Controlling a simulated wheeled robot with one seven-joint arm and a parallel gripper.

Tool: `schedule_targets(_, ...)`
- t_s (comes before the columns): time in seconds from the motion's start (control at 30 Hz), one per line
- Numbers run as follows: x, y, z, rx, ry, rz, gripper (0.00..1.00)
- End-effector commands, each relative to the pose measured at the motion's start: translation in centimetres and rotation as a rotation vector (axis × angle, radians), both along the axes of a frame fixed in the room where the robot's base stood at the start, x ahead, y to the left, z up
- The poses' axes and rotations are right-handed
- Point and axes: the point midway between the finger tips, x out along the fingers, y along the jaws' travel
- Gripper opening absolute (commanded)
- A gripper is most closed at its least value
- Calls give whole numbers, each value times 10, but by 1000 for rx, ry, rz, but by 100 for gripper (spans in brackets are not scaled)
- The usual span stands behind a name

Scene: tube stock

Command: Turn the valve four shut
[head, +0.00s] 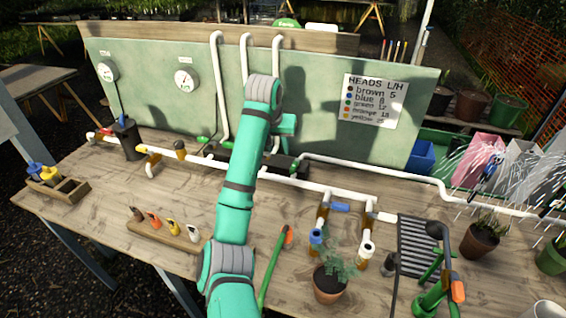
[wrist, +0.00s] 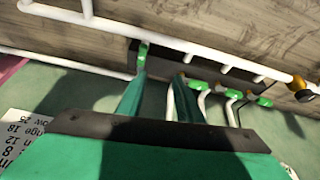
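Several green valve handles sit in a row on white pipes. In the wrist view, the handle at the left end (wrist: 142,56) lies crosswise to the others, such as the neighbouring green handle (wrist: 196,85). I cannot read any valve number. My gripper (wrist: 162,80) has its two green fingers apart with nothing between them. Its left fingertip is close to the left-end handle; I cannot tell if they touch. In the head view, two green handles (head: 201,140) show left of my arm; my arm hides much of the row and my fingers.
The green back panel (head: 150,90) carries gauges and a HEADS sign (head: 373,101). White pipes (head: 219,80) rise in front of it. A potted plant (head: 331,282), a black rack (head: 416,246) and a wooden tray (head: 55,187) stand on the bench. Water sprays at the right.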

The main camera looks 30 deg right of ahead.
Motion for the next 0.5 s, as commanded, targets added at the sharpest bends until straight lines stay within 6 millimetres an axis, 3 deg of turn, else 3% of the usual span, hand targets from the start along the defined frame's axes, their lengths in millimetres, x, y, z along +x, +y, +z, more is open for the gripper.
schedule_targets(0.03,-12,-18,4,17,1,-47,33)
schedule_targets(0.13,-26,-35,7,40,4,-104,33)
schedule_targets(0.33,-27,-43,-4,48,7,-121,33)
schedule_targets(0.5,-19,-50,-31,48,9,-120,33)
